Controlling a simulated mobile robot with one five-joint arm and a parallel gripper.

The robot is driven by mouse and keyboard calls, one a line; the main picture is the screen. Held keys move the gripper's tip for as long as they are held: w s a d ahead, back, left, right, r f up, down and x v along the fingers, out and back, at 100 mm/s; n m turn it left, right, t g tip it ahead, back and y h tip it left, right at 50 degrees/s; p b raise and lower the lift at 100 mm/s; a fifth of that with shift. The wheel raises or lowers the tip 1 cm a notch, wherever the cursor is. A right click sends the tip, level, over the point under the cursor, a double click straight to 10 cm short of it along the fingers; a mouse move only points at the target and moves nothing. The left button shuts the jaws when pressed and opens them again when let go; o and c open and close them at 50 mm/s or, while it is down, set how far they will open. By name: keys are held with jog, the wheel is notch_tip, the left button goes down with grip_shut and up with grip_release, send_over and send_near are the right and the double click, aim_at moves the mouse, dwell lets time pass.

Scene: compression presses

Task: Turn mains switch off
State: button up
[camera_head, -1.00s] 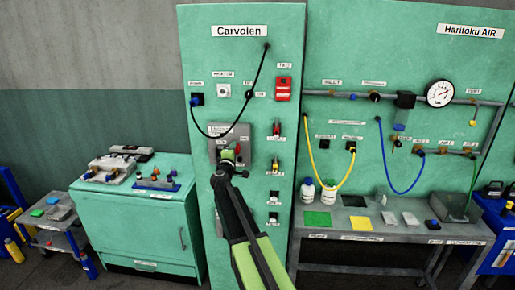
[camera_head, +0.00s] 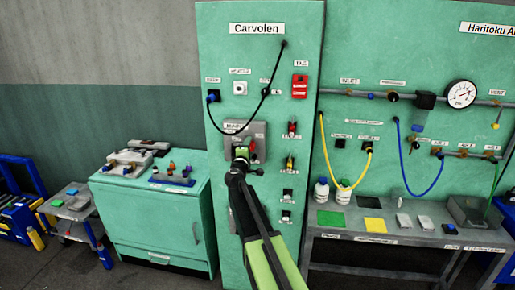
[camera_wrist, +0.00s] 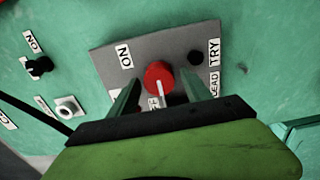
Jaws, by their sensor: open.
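The mains switch is a red round knob (camera_wrist: 158,76) with a white pointer line, on a grey plate (camera_wrist: 110,58) in the wrist view. An ON label (camera_wrist: 125,56) is beside it; another label below the knob is partly hidden. The white line points down toward my gripper in that view. My gripper (camera_wrist: 160,95) is open, with one finger on each side of the knob; I cannot tell whether they touch it. In the head view my gripper (camera_head: 242,158) is in front of the grey plate (camera_head: 258,132) on the green Carvolen panel (camera_head: 262,60) and hides part of it.
A black cable (camera_head: 262,105) loops from a socket at the left to the panel top, passing close above the plate. Red and yellow switches (camera_head: 291,128) sit to the right; a green cabinet (camera_head: 150,220) stands left.

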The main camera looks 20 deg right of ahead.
jog(key=v, duration=1.7)
jog(key=shift+s, duration=0.1)
jog(key=s+d+f+m+g+y, duration=0.1)
jog(key=s+d+f+m+g, duration=0.1)
jog(key=s+f+m+g, duration=0.4)
jog(key=s+d+f+m+g+y, duration=0.1)
jog(key=s+d+f+m+g, duration=0.2)
jog(key=f, duration=0.6)
jog(key=s+a+f+m+g+y, duration=0.1)
jog(key=s+a+f+g+y, duration=0.2)
jog(key=s+a, duration=0.4)
jog(key=s+a+f+m+g+y, duration=0.1)
jog(key=s+a+f+g+y, duration=0.2)
jog(key=s+a+f, duration=0.3)
jog(key=shift+s+a+m+y, duration=0.4)
jog(key=shift+s+a+y, duration=0.3)
jog(key=shift+s, duration=0.5)
